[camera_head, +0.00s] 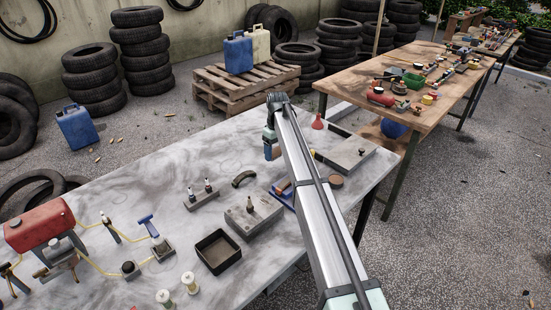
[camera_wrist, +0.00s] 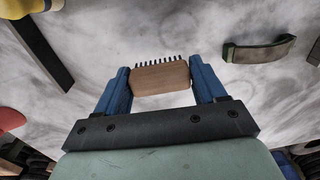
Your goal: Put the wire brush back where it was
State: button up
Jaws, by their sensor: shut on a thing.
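The wire brush (camera_wrist: 160,78) has a light wooden body and a row of dark bristles along its far edge in the wrist view. My gripper (camera_wrist: 160,84) is shut on it, with one blue finger at each end of the wooden body. In the head view my gripper (camera_head: 271,152) is over the back part of the grey table (camera_head: 150,180), left of my arm. The brush cannot be made out clearly there. It seems to be held above the tabletop, but its height is hard to tell.
A dark curved piece (camera_head: 243,179) lies in front of my gripper. A grey block with a fitting (camera_head: 252,215) and a black tray (camera_head: 218,252) are nearer. A red funnel (camera_head: 318,123) and a flat grey slab (camera_head: 347,152) stand right. The table left of my gripper is clear.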

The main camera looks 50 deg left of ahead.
aim_at(275, 157)
jog(key=shift+f, duration=1.7)
jog(key=shift+f, duration=0.1)
jog(key=o, duration=1)
jog(key=r, duration=1.2)
jog(key=shift+w+r, duration=0.15)
jog(key=shift+w, duration=0.15)
